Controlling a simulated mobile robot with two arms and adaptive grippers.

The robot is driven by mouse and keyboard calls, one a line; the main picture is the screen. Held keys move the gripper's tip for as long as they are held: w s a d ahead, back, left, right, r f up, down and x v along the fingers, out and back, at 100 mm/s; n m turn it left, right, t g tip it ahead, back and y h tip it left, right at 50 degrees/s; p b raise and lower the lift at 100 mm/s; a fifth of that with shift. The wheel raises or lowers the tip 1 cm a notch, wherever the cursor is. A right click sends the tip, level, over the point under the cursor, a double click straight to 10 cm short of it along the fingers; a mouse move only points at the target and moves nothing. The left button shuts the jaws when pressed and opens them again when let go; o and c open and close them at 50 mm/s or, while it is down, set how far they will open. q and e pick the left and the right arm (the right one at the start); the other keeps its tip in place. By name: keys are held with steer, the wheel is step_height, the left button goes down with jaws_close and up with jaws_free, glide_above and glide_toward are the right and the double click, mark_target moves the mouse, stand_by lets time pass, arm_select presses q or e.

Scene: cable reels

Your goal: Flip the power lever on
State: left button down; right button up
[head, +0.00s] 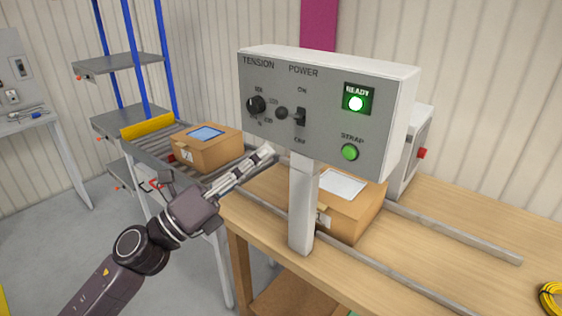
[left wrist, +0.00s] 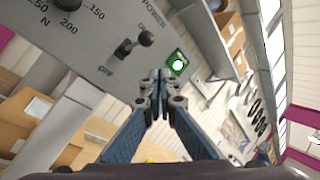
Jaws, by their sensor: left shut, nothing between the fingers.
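The grey control panel (head: 330,80) stands on a post, with the power lever (head: 299,117) between the ON and OFF labels. In the left wrist view the lever (left wrist: 134,44) shows a dark round knob leaning toward the ON label. The READY lamp (head: 356,102) glows green, also in the left wrist view (left wrist: 178,65). My left gripper (head: 268,152) is shut and empty, below and left of the lever. Its fingertips (left wrist: 160,78) show apart from the lever. My right gripper is not in view.
A tension dial (head: 257,105) sits left of the lever, and a green STRAP button (head: 349,152) at lower right. Cardboard boxes rest on the conveyor (head: 205,157) and behind the post (head: 355,212). The right side of the wooden table (head: 440,255) is mostly clear.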

arm_select(q)
steer(key=shift+s+a+r+b, duration=0.2)
steer(key=shift+s+a+r, duration=0.15)
steer(key=shift+s+a, duration=0.3)
steer(key=shift+s+a+r+b, duration=0.2)
steer(key=shift+s+a+r, duration=0.15)
steer(key=shift+s, duration=0.35)
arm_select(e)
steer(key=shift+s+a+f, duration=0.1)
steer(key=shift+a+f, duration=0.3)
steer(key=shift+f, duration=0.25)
